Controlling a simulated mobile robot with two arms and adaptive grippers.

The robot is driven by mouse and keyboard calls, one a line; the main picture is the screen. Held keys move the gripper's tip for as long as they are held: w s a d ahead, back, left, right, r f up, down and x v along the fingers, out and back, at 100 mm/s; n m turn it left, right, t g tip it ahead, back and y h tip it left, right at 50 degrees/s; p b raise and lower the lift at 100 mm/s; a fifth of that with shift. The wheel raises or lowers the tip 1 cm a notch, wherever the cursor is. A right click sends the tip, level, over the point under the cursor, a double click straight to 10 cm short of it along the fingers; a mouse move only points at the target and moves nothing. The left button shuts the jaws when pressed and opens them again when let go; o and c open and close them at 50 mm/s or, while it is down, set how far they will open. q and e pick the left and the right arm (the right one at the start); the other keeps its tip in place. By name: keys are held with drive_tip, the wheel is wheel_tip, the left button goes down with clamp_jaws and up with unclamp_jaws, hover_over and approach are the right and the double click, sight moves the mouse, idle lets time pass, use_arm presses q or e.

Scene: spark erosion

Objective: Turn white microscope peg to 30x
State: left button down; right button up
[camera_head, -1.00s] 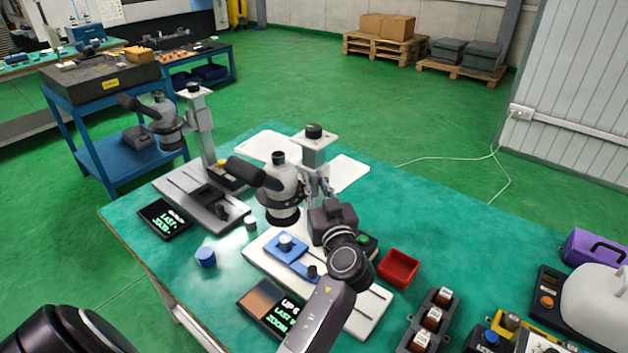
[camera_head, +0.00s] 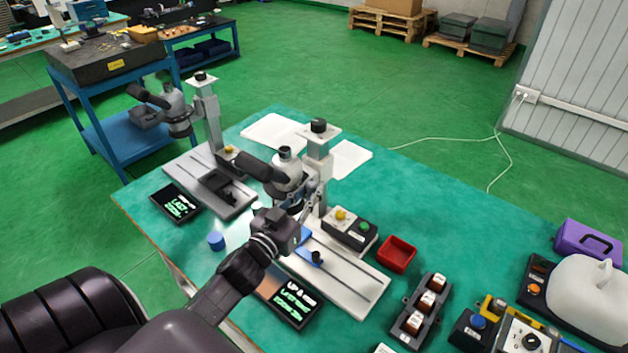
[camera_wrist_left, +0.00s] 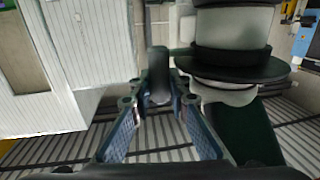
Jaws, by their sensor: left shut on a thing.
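The white microscope (camera_head: 287,172) stands on a pale base (camera_head: 352,290) at the middle of the green bench, with a pale column (camera_head: 317,150) behind its head. My left gripper (camera_head: 307,207) is at the lower right side of its head. In the left wrist view my left gripper (camera_wrist_left: 157,100) is shut on a dark, rounded peg (camera_wrist_left: 158,68), which sits between its fingertips beside the microscope's dark ring (camera_wrist_left: 232,66). In the head view the peg is too small to make out. The zoom marks cannot be read. My right gripper is not in view.
A grey microscope (camera_head: 180,112) stands to the left. A button box (camera_head: 350,230), a red tray (camera_head: 397,254) and a rack of brown-capped jars (camera_head: 421,305) lie to the right. A dark display (camera_head: 290,300) lies in front, and a blue cylinder (camera_head: 216,241) to the left.

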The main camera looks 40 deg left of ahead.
use_arm(q)
drive_tip(key=shift+s+m+h, duration=0.2)
drive_tip(key=shift+m+h, duration=0.1)
idle(0.4)
drive_tip(key=c, duration=2.1)
unclamp_jaws()
drive_tip(key=shift+f, duration=0.1)
drive_tip(key=s, duration=1.2)
